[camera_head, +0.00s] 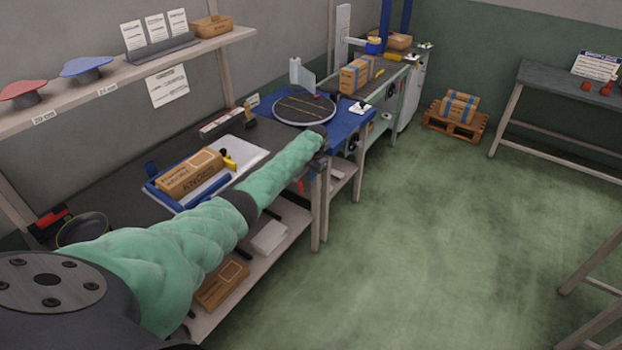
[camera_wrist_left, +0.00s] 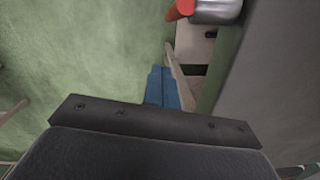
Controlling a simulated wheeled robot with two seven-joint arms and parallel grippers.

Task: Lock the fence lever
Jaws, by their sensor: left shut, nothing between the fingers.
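A red lever (camera_head: 301,186) shows small at the front edge of the workbench. In the left wrist view a red handle (camera_wrist_left: 181,9) joined to a metal cylinder (camera_wrist_left: 215,10) is at the top edge, partly cut off. I cannot tell for certain that it is the fence lever. My left gripper (camera_head: 319,160) hangs at the bench's front edge, close to the red lever. Its blue fingers (camera_wrist_left: 161,72) are shut and empty, apart from the red handle in the left wrist view. My right gripper is not in view.
A blue fixture (camera_head: 207,188) on the bench holds a cardboard box (camera_head: 190,172). A round turntable (camera_head: 304,109) lies beyond, with a conveyor carrying a box (camera_head: 356,75) behind it. A shelf with boxes is below the bench.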

